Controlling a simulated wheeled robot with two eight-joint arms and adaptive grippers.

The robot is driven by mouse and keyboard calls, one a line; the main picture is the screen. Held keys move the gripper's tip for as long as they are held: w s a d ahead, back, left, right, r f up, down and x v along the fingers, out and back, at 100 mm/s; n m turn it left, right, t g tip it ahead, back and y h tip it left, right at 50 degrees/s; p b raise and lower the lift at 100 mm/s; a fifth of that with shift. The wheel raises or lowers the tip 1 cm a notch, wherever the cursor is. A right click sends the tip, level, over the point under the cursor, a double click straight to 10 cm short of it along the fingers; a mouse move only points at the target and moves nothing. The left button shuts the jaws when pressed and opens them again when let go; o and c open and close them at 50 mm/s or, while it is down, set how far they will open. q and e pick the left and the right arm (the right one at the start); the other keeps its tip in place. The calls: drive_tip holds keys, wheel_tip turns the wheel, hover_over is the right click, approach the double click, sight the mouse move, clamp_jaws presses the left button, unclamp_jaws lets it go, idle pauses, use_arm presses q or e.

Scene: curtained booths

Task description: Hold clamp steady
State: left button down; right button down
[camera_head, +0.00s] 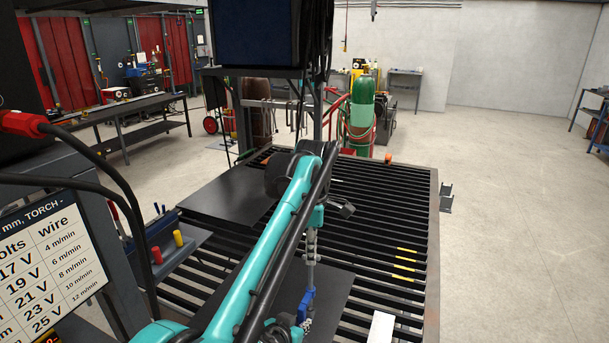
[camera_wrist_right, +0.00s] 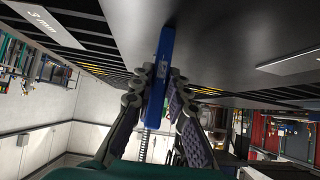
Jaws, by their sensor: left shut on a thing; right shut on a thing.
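The blue clamp (camera_head: 307,303) stands over a dark steel plate (camera_head: 338,292) on the slatted table. In the right wrist view, its blue bar (camera_wrist_right: 163,62) runs up between the fingers, and a threaded rod shows beneath. My right gripper (camera_wrist_right: 161,82) is shut on this blue bar; in the head view it sits low, partly hidden. My left gripper (camera_head: 312,236) hangs above the clamp and is shut on a thin grey piece (camera_head: 310,272). This piece reaches down toward the blue clamp; I cannot tell whether they are joined.
Another dark plate (camera_head: 232,198) lies at the table's far left. A white card (camera_head: 381,329) lies near the front right. The slatted table (camera_head: 385,215) has free room on its right. A settings board (camera_head: 50,265) and cables stand close on the left; a green cylinder (camera_head: 361,118) stands behind.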

use_arm(q)
drive_tip(key=c, duration=1.5)
unclamp_jaws()
drive_tip(key=shift+f, duration=0.1)
drive_tip(key=shift+r, duration=1.6)
drive_tip(key=m, duration=1.2)
